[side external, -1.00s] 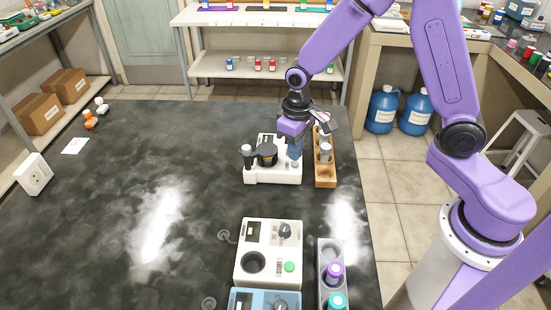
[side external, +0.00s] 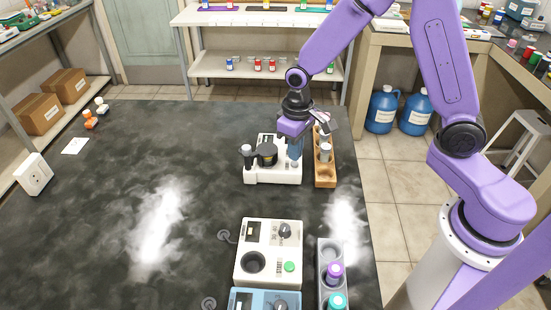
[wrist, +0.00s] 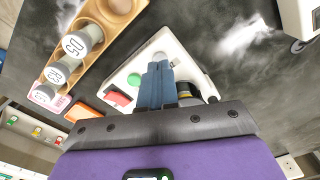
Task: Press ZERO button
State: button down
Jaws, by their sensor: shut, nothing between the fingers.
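A white instrument (side external: 257,178) with a dark round top part stands at the back of the black bench; it also shows in the wrist view (wrist: 187,48). No ZERO label is readable. My gripper (side external: 294,158) points down over the instrument's right side.
A wooden rack (side external: 325,174) with capped vials stands close to the instrument's right side. Nearer the camera are a cream device (side external: 242,270) with a green button, a blue device (side external: 257,300) and a grey rack (side external: 327,245).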

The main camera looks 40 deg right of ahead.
aim_at(295, 163)
jog(key=shift+f, duration=0.9)
dwell(0.3)
notch_tip(295, 163, up, 8)
jog(key=shift+f, duration=0.2)
dwell(0.8)
jog(key=s+d+r+n, duration=0.2)
jog(key=s+n, duration=0.2)
jog(key=s, duration=0.8)
jog(key=s+d+r+n, duration=0.2)
jog(key=s+n, duration=0.3)
jog(key=s, duration=0.8)
jog(key=shift+d+r+n, duration=0.25)
jog(key=shift+r+n, duration=0.05)
jog(key=shift+r, duration=0.3)
